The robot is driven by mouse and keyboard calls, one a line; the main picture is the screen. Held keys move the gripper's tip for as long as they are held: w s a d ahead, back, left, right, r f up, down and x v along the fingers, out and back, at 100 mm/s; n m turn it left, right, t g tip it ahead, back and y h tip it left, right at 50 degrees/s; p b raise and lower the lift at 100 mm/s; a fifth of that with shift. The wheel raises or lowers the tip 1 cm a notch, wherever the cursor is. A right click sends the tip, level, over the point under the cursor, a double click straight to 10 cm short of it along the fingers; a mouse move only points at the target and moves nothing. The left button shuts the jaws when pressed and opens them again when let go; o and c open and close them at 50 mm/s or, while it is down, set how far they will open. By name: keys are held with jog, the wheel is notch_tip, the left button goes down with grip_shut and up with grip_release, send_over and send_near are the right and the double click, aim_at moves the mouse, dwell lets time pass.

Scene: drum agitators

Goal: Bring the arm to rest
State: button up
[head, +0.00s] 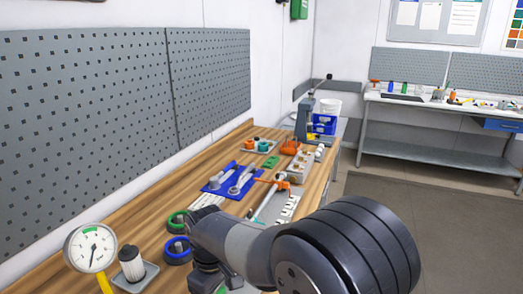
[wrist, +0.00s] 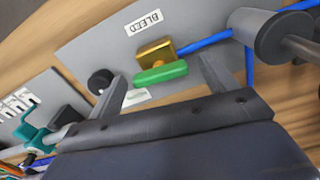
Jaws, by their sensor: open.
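My arm fills the lower middle of the head view, reaching over the near part of the wooden bench (head: 150,212). My gripper (wrist: 162,70) shows in the wrist view with its two fingers apart and nothing seen clamped between them. Beyond and between the fingertips is a brass valve (wrist: 155,53) with a green handle (wrist: 160,75), on a grey plate (wrist: 95,45) labelled "BLEED". I cannot tell whether the fingers touch the handle. In the head view the arm hides this spot.
A blue hose (wrist: 205,41) runs right from the valve, near a grey cylinder (wrist: 257,35). A pressure gauge (head: 90,247), a filter (head: 132,264) and blue and green rings stand near the arm. Tools lie on a blue mat (head: 217,187). Open floor (head: 430,215) lies right.

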jog(key=m+b, duration=0.1)
jog(key=m, duration=0.3)
jog(key=shift+r, duration=0.15)
jog(key=m+b, duration=0.1)
jog(key=m, duration=0.3)
jog(key=m+b, duration=0.2)
jog(key=m, duration=0.2)
jog(key=shift+m+b, duration=0.3)
jog(key=shift+b, duration=0.1)
jog(key=m+b, duration=0.2)
jog(key=m, duration=0.2)
jog(key=shift+r, duration=1.9)
